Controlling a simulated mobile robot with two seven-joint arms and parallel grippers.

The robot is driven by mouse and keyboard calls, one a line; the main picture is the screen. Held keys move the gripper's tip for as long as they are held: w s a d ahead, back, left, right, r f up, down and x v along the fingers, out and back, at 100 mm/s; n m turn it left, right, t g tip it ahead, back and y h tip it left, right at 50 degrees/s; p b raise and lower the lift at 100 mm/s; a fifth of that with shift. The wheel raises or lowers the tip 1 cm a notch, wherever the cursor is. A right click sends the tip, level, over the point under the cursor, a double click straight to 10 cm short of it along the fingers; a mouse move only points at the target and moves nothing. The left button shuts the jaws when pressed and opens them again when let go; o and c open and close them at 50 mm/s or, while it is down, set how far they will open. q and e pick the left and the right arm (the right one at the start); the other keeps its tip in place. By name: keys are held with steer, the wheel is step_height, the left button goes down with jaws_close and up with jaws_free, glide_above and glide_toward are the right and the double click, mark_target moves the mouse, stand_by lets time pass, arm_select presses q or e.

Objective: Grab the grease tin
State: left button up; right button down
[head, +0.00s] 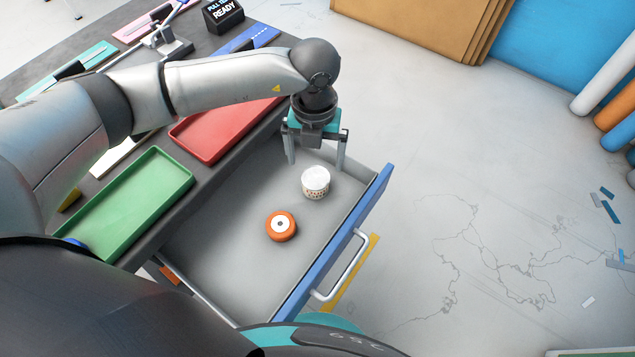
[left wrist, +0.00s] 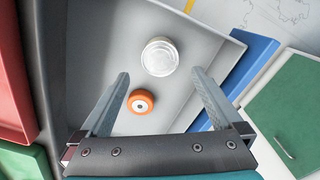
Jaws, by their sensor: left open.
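The grease tin (head: 315,182) appears to be the small white round tin with a patterned side, upright in the open drawer (head: 215,245). In the left wrist view the tin (left wrist: 159,56) shows its pale round lid, just beyond the fingertips and between their lines. My left gripper (head: 316,162) is open and empty, pointing down over the drawer at the tin's far side in the head view. The fingers are apart from the tin. An orange roll with a white centre (head: 281,226) lies near the tin. My right gripper is not in view.
The drawer's blue front (head: 335,245) with its metal handle (head: 345,268) stands out over the floor. A red tray (head: 222,128) and a green tray (head: 130,205) sit on the dark bench beside the drawer. The drawer floor around the tin is mostly clear.

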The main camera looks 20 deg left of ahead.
mark_target(316, 178)
arm_select(q)
step_height(316, 178, down, 3)
steer(key=shift+r, duration=0.2)
steer(key=shift+f+b, duration=0.3)
steer(key=shift+f, duration=0.4)
step_height(316, 178, down, 4)
steer(key=shift+r+b, duration=0.15)
steer(key=shift+b, duration=0.65)
steer(key=shift+f, duration=0.3)
steer(key=c, duration=1.2)
steer(key=shift+r, duration=0.1)
steer(key=shift+c, duration=1)
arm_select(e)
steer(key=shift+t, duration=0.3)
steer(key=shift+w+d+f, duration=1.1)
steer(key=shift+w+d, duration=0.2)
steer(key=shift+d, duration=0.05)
arm_select(q)
steer(key=shift+r, duration=0.1)
